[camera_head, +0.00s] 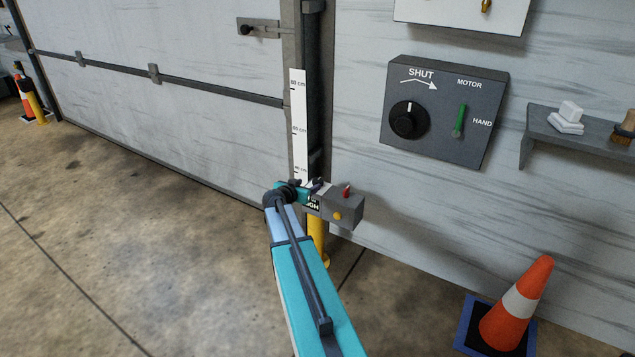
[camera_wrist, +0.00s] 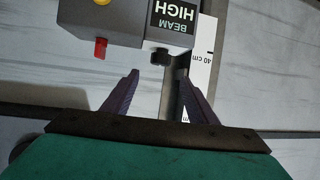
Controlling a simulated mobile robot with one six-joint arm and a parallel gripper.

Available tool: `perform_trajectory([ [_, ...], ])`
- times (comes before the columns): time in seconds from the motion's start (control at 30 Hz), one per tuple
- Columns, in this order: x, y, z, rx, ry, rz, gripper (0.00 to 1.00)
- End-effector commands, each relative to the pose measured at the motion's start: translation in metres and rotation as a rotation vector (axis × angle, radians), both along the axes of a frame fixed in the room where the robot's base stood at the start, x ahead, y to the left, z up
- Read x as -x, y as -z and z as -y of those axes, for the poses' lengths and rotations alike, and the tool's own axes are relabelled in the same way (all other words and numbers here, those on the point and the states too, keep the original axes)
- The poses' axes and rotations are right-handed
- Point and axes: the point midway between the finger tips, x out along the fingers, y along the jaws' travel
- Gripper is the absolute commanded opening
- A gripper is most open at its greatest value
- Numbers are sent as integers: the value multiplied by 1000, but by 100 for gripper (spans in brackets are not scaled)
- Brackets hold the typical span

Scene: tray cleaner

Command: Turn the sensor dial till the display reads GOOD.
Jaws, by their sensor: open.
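The sensor is a grey box (camera_head: 345,207) low beside the door post, partly hidden by my arm in the head view. In the wrist view the box (camera_wrist: 125,20) appears upside down, and its display (camera_wrist: 171,14) reads BEAM HIGH. A small black dial (camera_wrist: 160,58) sticks out of the box near the display. My gripper (camera_wrist: 159,77) is open and empty. Its fingertips stand on either side of the dial in the picture, just short of it. I see no contact. In the head view my gripper (camera_head: 311,187) is close to the box, with its fingers mostly hidden.
The box has a red lever (camera_wrist: 101,48) and a yellow button (camera_head: 337,215). A white centimetre scale (camera_head: 299,125) stands beside it. A wall control box (camera_head: 445,112) with another dial is to the right. An orange cone (camera_head: 518,305) stands on the floor.

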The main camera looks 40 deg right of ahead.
Motion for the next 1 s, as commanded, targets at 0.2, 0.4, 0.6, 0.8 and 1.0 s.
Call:
perform_trajectory([
  [0.2, -10, 11, 22, 0, 1, 0, 53],
  [0.4, -17, 19, 42, 0, 1, 0, 53],
  [0.6, -24, 27, 60, 0, 1, 0, 53],
  [0.8, -31, 35, 78, 0, 1, 0, 53],
  [1.0, -36, 41, 93, 0, 1, 0, 53],
])
